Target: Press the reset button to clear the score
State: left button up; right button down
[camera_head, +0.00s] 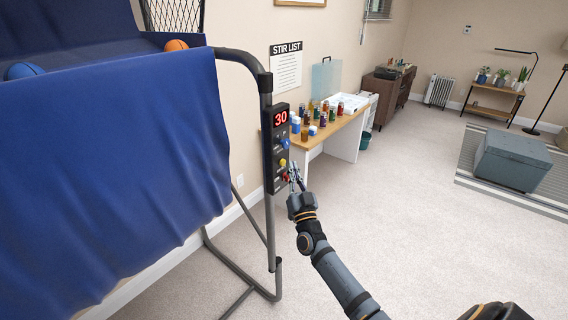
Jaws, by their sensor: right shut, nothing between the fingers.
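The black control box (277,150) is fixed to the grey post of a basketball arcade frame. Its display (281,118) shows a red 30. Below it are a blue button (285,143), a yellow button (283,162) and a red button (285,177). Which one is the reset button cannot be read. My right gripper (294,172) is shut and empty, its fingertips pointing up beside the red button at the box's lower end. I cannot tell whether it touches the button. My left gripper is not in view.
A blue cloth (120,170) hangs over the arcade frame, with balls (24,70) above it. A grey metal frame leg (278,268) stands on the carpet. A wooden table (341,121) with several cans stands behind. The carpet to the right is open.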

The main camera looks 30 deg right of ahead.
jog(key=s+p, duration=0.1)
jog(key=s+d+p, duration=0.1)
jog(key=s, duration=0.1)
jog(key=s+d+p, duration=0.1)
jog(key=shift+s, duration=0.3)
dwell(0.6)
